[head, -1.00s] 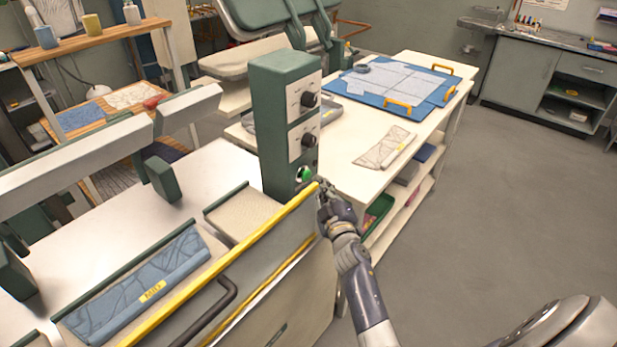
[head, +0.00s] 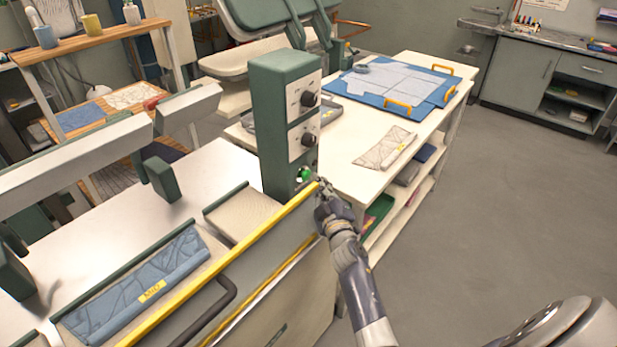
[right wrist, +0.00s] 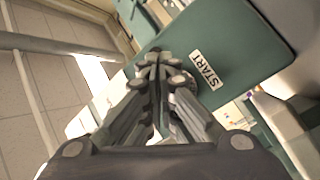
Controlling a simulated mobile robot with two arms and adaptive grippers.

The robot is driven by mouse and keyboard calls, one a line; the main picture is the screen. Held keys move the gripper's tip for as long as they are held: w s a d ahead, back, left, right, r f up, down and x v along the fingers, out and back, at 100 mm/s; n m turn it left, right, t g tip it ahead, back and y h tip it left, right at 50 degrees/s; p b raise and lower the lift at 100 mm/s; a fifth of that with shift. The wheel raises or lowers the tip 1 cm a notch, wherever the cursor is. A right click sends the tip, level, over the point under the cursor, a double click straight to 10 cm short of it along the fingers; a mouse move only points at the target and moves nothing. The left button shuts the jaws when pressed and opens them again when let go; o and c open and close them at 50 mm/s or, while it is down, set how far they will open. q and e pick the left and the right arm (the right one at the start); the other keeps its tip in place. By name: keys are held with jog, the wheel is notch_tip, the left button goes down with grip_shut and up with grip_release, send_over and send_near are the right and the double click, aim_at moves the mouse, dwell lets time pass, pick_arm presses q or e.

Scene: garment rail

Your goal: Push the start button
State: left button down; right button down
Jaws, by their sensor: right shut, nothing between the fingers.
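The green start button (head: 304,174) is low on the front of a green control box (head: 284,120) with two black knobs above it. My right gripper (head: 322,186) is shut and empty, its fingertips just right of and slightly below the button in the head view. In the right wrist view, the shut fingers (right wrist: 158,62) point at the green panel beside a white START label (right wrist: 204,70). The button is mostly hidden behind the fingers there, so I cannot tell whether they touch it. My left gripper is not in view.
A yellow-edged guard (head: 215,267) with a black handle runs in front of the machine, close to my right gripper. Blue folded fabric (head: 135,290) lies behind it. A white table (head: 350,185) with a blue board stands behind the box. Open floor lies to the right.

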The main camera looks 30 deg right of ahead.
jog(key=shift+w+a+r+b, duration=0.35)
jog(key=shift+w+r, duration=0.05)
jog(key=shift+r, duration=0.2)
dwell(1.3)
jog(key=shift+s+f, duration=0.1)
jog(key=shift+f, duration=0.1)
jog(key=shift+s+d, duration=0.1)
dwell(0.4)
jog(key=s, duration=0.1)
jog(key=s+d+p, duration=0.1)
jog(key=s, duration=0.1)
jog(key=s+d+p, duration=0.1)
jog(key=shift+s+f, duration=0.15)
jog(key=shift+f, duration=0.25)
jog(key=shift+s, duration=0.1)
